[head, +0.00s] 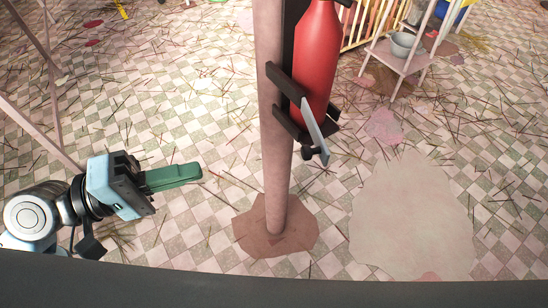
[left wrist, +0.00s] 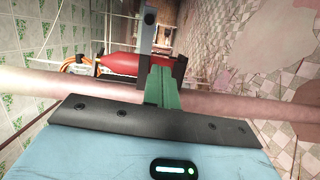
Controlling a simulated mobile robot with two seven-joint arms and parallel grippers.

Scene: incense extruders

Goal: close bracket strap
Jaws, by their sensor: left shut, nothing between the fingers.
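A red extinguisher (head: 316,60) stands upright in a black bracket (head: 287,78) on the right side of a pole (head: 274,120). A flat grey strap (head: 315,132) sticks out from the bracket toward the lower right, with a black latch (head: 307,154) by its end. The strap looks swung open, not across the extinguisher. In the left wrist view the strap (left wrist: 147,32) points up beyond my fingers, and the extinguisher (left wrist: 125,64) lies behind. My left gripper (head: 202,171) has green fingers shut and empty, left of the pole and apart from the strap. My right gripper is not in view.
The pole rises from a brown patch (head: 250,230) on the littered checkered floor. A small stand (head: 392,58) with a grey pot (head: 403,44) is at the upper right. Thin posts (head: 42,130) are at the left. Floor between my left gripper and the pole is clear.

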